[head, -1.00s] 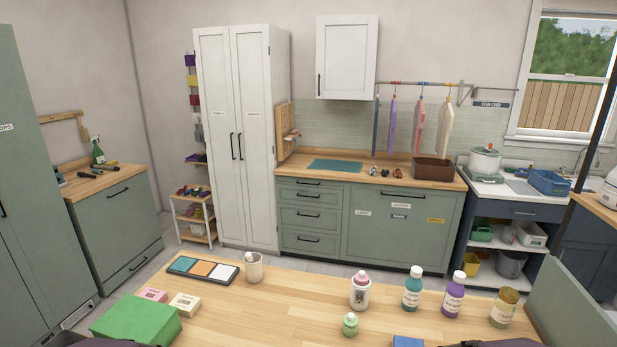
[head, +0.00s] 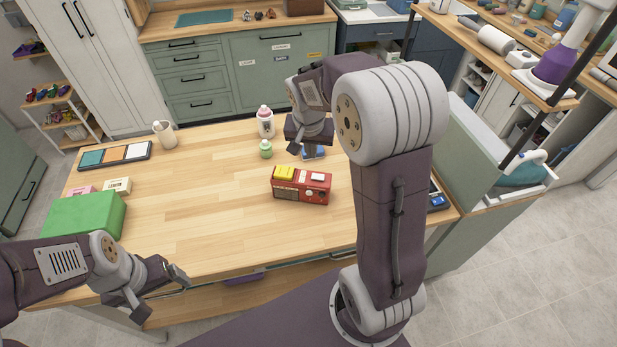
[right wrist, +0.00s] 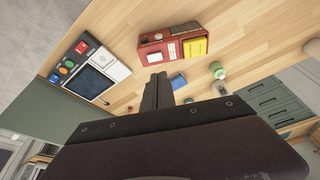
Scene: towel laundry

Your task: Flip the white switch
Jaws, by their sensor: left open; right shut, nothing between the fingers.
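A red box (head: 301,190) stands on the wooden table, with a yellow switch (head: 284,172) and a white switch (head: 317,178) side by side on its top. Its front carries a small dial. The red box also shows in the right wrist view (right wrist: 176,37), beyond my fingertips. My right gripper (head: 307,150) is shut and empty, above the table behind the red box and apart from it; its closed fingers show in the right wrist view (right wrist: 157,90). My left gripper (head: 163,289) is open and empty at the table's front left edge.
A green bottle (head: 265,149), a pink-capped bottle (head: 265,122) and a blue item (head: 314,153) are near my right gripper. A panel with coloured buttons and a screen (right wrist: 90,82) lies on the table. A green box (head: 85,215) is at left. The table's middle is clear.

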